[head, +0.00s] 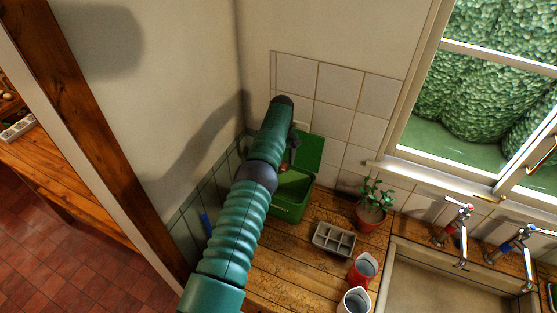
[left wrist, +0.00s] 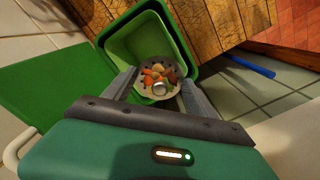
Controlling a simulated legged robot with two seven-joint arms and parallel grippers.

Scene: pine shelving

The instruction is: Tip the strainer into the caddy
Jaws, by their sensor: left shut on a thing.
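The green caddy (head: 289,212) stands on the wooden counter in the corner, its lid (head: 309,150) open against the tiles. In the left wrist view the caddy (left wrist: 118,45) is open beyond my fingers, with its lid (left wrist: 45,90) out to the left. My left gripper (left wrist: 158,90) is shut on the small round metal strainer (left wrist: 146,92), which holds orange, red and pale scraps. The strainer overlaps the caddy's opening in that view. In the head view my left gripper (head: 290,158) is over the caddy, small and partly hidden by my arm. My right gripper is not in view.
A grey divided tray (head: 334,240), a potted plant (head: 372,205), a red jug (head: 362,270) and a pale jug (head: 354,300) stand right of the caddy. Farther right is the sink (head: 425,285) with taps. A blue object (head: 206,224) is at the left wall.

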